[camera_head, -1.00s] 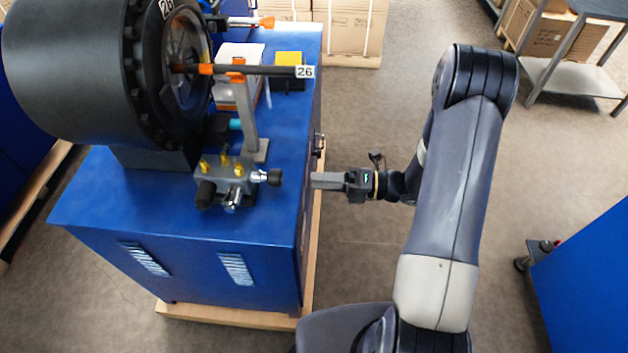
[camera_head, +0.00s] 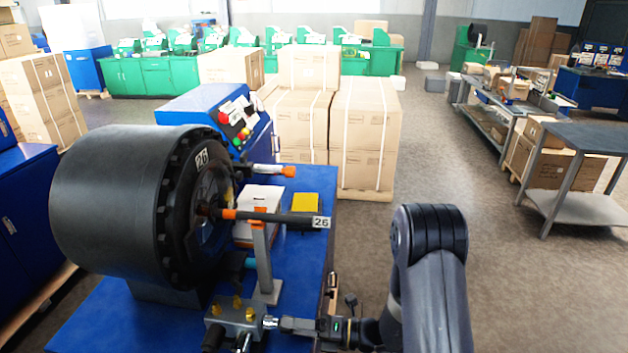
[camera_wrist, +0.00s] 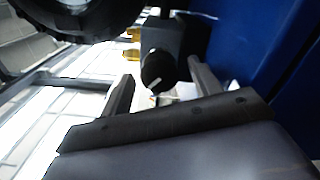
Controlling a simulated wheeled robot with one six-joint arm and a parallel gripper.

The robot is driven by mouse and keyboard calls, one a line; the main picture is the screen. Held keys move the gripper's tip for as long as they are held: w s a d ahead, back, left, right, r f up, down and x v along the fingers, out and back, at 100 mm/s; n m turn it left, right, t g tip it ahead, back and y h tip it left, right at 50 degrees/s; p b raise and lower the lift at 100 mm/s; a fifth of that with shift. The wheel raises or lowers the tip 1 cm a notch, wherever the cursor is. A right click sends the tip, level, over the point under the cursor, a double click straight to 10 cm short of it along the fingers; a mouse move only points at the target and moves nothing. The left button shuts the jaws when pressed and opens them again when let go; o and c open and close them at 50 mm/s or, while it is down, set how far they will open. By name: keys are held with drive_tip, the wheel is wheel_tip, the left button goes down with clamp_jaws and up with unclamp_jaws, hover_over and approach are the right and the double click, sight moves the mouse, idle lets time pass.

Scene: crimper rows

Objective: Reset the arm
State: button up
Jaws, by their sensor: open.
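My gripper (camera_head: 298,325) is at the bottom of the head view, beside the right edge of the blue machine cabinet. It points left toward the grey valve block (camera_head: 236,314) with brass fittings. In the wrist view my gripper (camera_wrist: 157,80) has its two fingers spread apart with nothing held. A black knob (camera_wrist: 158,71) on the valve block shows between and beyond the fingers. Whether the fingers touch anything cannot be told. The black crimper drum (camera_head: 120,200) labelled 26 stands on the cabinet at left.
A tube labelled 26 (camera_head: 275,217) rests on a grey stand by the crimper. Stacked cardboard boxes (camera_head: 362,140) stand behind the cabinet. A grey table (camera_head: 590,138) stands at right. The floor (camera_head: 440,160) between boxes and table is clear.

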drive_tip(key=shift+w+a, duration=0.15)
drive_tip(key=shift+a, duration=0.8)
drive_tip(key=shift+d, duration=0.1)
